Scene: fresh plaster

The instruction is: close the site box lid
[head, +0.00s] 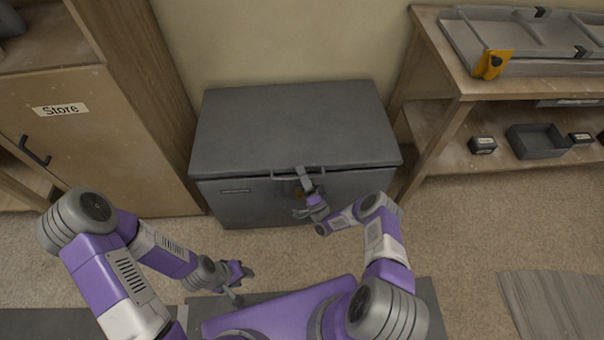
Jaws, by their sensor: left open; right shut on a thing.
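The site box (245,203) is a grey chest on the floor against the back wall. Its lid (290,125) lies flat over the top, and no gap is clear from this angle. A bar handle (283,176) runs along the lid's front edge. My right gripper (304,178) is at the right part of this handle and is shut on it; the fingertips are small in view. My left gripper (241,275) is open and empty, low in front of the box and apart from it.
A wooden cupboard marked Store (85,140) stands close on the left. A wooden bench (455,85) on the right carries a grey tray (465,40) and an orange tool (491,65). Its lower shelf holds a grey bin (537,142). Carpet is clear between box and bench front.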

